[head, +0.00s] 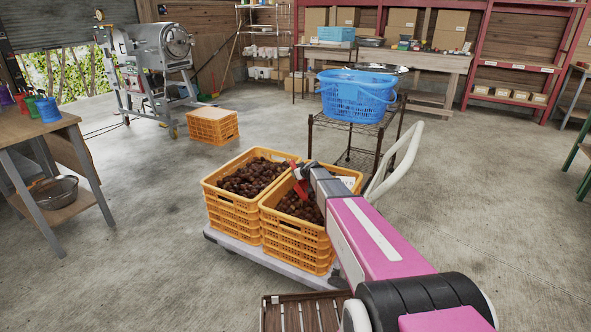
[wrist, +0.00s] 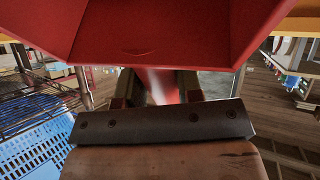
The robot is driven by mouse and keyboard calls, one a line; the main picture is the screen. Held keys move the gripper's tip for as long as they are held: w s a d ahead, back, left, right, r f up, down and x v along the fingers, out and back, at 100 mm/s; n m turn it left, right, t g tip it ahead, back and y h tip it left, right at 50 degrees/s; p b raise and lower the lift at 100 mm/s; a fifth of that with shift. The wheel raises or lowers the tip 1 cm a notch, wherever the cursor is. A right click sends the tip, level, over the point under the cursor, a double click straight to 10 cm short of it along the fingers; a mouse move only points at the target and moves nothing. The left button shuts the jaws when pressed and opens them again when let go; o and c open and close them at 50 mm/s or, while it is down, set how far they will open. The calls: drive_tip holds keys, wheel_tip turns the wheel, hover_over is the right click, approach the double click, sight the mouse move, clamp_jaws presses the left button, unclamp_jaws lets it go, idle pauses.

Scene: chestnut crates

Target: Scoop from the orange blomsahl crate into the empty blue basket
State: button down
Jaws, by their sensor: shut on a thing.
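Two orange crates of dark brown chestnuts stand side by side on a low cart: a left crate (head: 234,207) and a right crate (head: 293,232). I cannot read which one is blomsahl. My gripper (head: 306,171) is over the right crate, shut on a red scoop (head: 299,187), which is at or just above the chestnuts there. In the wrist view my gripper (wrist: 156,88) holds the red scoop (wrist: 150,35), whose bowl fills the top; what it carries is hidden. The blue basket (head: 352,100) stands on a wire rack behind the crates; no contents show. It also shows in the wrist view (wrist: 30,145).
The cart (head: 268,262) has a white curved handle (head: 399,165) at its right, near my arm. The dark wire rack (head: 346,127) holds the basket. Another orange crate (head: 212,126) stands behind left. A table (head: 48,130) is at left. Open floor lies to the right.

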sight(294, 162)
drive_tip(key=shift+s+d+f, duration=0.3)
drive_tip(key=shift+s+f, duration=0.1)
drive_tip(key=shift+f, duration=0.3)
drive_tip(key=shift+s+d+f+g+h, duration=0.55)
drive_tip(key=shift+s+d+f+g, duration=0.25)
drive_tip(key=shift+s, duration=0.25)
drive_tip(key=shift+s+d+f+g+h, duration=0.55)
drive_tip(key=shift+s+d+f+g, duration=0.15)
drive_tip(key=shift+s+d+f, duration=0.25)
drive_tip(key=shift+n+g+h, duration=0.4)
drive_tip(key=shift+g+h, duration=0.2)
drive_tip(key=shift+g, duration=0.3)
drive_tip(key=r, duration=0.2)
drive_tip(key=w+a+r, duration=0.1)
drive_tip(key=r, duration=0.1)
drive_tip(key=w+a+r, duration=0.1)
drive_tip(key=r, duration=0.2)
drive_tip(key=shift+w+a, duration=0.1)
drive_tip(key=shift+w, duration=0.15)
drive_tip(key=shift+g+h, duration=0.6)
drive_tip(key=shift+g, duration=0.1)
drive_tip(key=shift+w+a+r, duration=0.55)
drive_tip(key=shift+w+r, duration=0.1)
drive_tip(key=shift+r, duration=0.2)
drive_tip(key=shift+w+a+r, duration=0.5)
drive_tip(key=shift+w+r, duration=0.1)
drive_tip(key=shift+r, duration=0.25)
drive_tip(key=shift+w+a+r, duration=0.55)
drive_tip(key=shift+w+r, duration=0.1)
drive_tip(key=shift+r, duration=0.2)
